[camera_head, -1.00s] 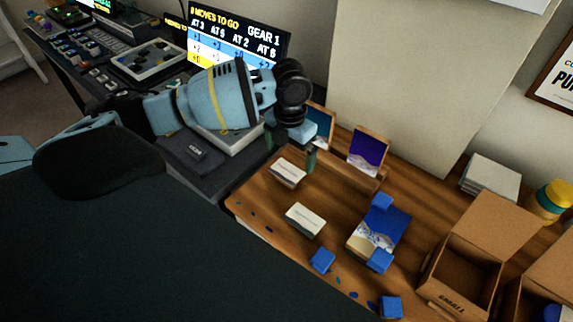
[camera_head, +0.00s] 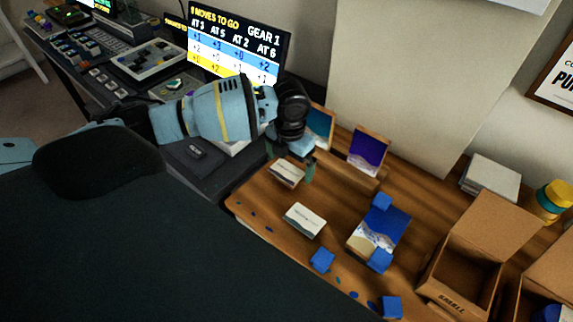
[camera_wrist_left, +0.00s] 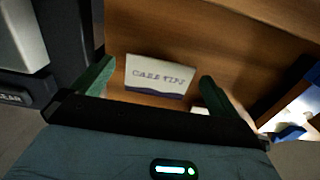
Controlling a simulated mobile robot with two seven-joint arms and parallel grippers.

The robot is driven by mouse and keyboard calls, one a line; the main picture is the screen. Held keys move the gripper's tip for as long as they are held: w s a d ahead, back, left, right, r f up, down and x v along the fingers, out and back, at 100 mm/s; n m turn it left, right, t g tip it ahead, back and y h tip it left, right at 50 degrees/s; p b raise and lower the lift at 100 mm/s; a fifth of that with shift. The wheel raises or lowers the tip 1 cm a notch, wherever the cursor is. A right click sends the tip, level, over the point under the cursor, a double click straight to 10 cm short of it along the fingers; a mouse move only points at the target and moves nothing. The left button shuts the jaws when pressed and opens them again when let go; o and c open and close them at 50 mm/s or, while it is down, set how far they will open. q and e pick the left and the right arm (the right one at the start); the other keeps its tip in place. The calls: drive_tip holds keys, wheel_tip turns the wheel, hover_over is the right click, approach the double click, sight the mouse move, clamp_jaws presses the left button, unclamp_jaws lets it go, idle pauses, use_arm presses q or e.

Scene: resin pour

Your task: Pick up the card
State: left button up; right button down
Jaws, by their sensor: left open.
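A white card with a dark lower edge (camera_head: 286,177) lies on the wooden table, partly covered by my left gripper (camera_head: 291,163). The left wrist view shows the card (camera_wrist_left: 158,75), lettered "CARE TIPS", between the two green fingers of my left gripper (camera_wrist_left: 157,70). The fingers are open, one to each side of the card, with a gap on both sides. A second white card (camera_head: 305,220) lies nearer the front edge, clear of the gripper. My right gripper is not in view.
A blue and white resin piece (camera_head: 378,233) with blue blocks lies to the right. A small picture on a stand (camera_head: 368,150) is behind. An open cardboard box (camera_head: 460,279) stands at right. A dark console (camera_head: 215,180) adjoins the table's left side.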

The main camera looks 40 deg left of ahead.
sight(290, 172)
use_arm(q)
drive_tip(key=shift+c, duration=0.4)
drive_tip(key=c, duration=0.7)
drive_tip(key=shift+r, duration=0.6)
drive_tip(key=r, duration=0.2)
drive_tip(key=shift+s+d+r, duration=0.3)
drive_tip(key=shift+s+r, duration=0.1)
drive_tip(key=s+d, duration=0.3)
drive_tip(key=s, duration=0.1)
drive_tip(key=s+d+r, duration=0.1)
drive_tip(key=s+d, duration=0.2)
drive_tip(key=s, duration=0.1)
drive_tip(key=s+d, duration=0.3)
drive_tip(key=shift+s+d+r, duration=0.15)
drive_tip(key=shift+s+r, duration=0.05)
drive_tip(key=shift+s, duration=0.2)
